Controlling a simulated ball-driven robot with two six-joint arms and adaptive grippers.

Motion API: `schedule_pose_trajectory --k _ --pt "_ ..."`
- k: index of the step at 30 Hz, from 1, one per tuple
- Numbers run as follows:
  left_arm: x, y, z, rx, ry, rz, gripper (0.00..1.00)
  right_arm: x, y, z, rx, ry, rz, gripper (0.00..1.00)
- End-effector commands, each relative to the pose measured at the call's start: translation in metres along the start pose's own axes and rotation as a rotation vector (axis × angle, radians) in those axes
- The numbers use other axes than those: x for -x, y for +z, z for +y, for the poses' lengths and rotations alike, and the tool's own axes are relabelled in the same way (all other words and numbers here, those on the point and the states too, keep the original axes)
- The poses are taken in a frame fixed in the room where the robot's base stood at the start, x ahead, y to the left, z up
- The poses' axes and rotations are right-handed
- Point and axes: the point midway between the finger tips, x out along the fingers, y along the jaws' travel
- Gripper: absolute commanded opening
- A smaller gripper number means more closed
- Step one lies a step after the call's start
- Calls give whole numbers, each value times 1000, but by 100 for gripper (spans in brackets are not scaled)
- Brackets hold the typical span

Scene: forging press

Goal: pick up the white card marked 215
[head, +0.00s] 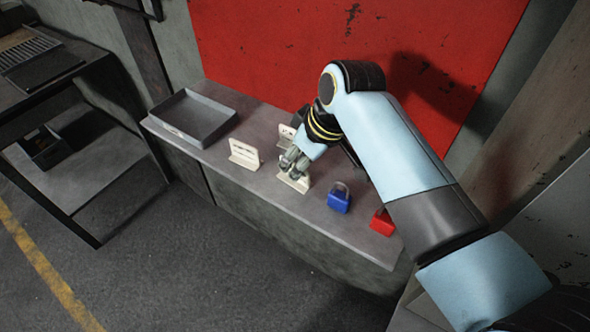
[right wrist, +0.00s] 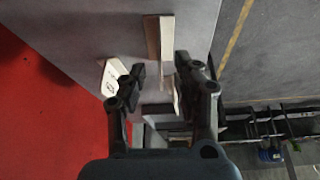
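Three white cards stand on the grey bench: one (head: 244,155) at left, one (head: 287,134) behind my gripper and partly hidden, and one (head: 300,183) right below my fingers. I cannot read 215 on any of them. My right gripper (head: 292,160) is at the front card, its fingers overlapping that card's top. In the right wrist view the gripper (right wrist: 158,77) is open, its fingers apart. A card with dark print (right wrist: 115,76) lies left of them, and a pale edge-on piece (right wrist: 160,40) sits above. Contact cannot be told. My left gripper is not seen.
A blue padlock (head: 339,202) and a red padlock (head: 382,222) stand to the right on the bench (head: 280,215). An empty grey tray (head: 193,117) lies at its left end. A red panel (head: 300,40) rises behind. A dark shelf unit (head: 60,150) stands at left.

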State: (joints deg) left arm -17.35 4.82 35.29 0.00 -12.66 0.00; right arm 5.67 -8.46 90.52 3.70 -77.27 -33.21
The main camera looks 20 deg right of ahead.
Motion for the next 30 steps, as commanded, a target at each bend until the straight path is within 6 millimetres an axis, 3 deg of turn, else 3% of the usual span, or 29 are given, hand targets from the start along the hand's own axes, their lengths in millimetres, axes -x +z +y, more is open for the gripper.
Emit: schedule_pose_trajectory --k 4,14,21,30 --pt "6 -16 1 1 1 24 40 -19 0 0 0 -1 -1 31" --pt "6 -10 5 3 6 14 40 -28 0 0 0 1 1 31" --pt "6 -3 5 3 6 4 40 -28 0 0 0 1 0 0" --pt "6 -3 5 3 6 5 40 -27 0 0 0 0 0 0"
